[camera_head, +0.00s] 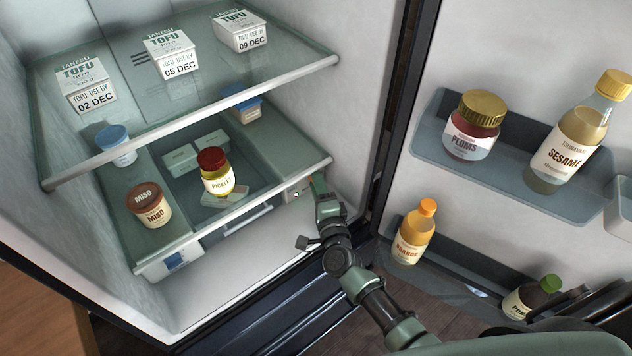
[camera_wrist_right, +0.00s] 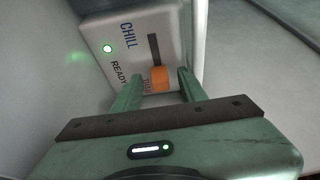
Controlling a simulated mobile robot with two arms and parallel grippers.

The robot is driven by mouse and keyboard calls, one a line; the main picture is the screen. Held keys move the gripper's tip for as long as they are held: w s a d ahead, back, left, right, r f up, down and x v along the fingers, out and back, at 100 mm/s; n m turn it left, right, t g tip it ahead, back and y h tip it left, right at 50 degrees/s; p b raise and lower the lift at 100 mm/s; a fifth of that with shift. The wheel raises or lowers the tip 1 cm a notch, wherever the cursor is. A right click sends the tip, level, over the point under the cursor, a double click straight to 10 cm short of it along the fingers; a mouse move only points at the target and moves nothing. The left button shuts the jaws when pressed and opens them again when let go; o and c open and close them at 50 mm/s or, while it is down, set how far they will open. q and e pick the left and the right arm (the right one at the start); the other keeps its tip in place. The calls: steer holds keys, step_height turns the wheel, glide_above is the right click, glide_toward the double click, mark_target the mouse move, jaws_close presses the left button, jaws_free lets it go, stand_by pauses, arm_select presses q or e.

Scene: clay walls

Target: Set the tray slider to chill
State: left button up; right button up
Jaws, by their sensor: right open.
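The white slider panel (camera_wrist_right: 135,40) shows in the right wrist view, with the words CHILL and READY, a lit green light (camera_wrist_right: 107,48) and a dark slot (camera_wrist_right: 154,50). In the head view, my right gripper (camera_head: 316,188) reaches the panel (camera_head: 296,189) at the right front of the lower fridge shelf. My left gripper is not in view.
The lower glass shelf (camera_head: 120,218) carries a miso jar (camera_head: 149,209) and a pickle jar (camera_head: 216,178). A blue switch (camera_head: 176,260) is at its left front. Tofu packs stand above. The open door's rack (camera_head: 430,140) holds jars and bottles, close right of my arm.

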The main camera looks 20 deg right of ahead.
jaws_close()
stand_by(1.4)
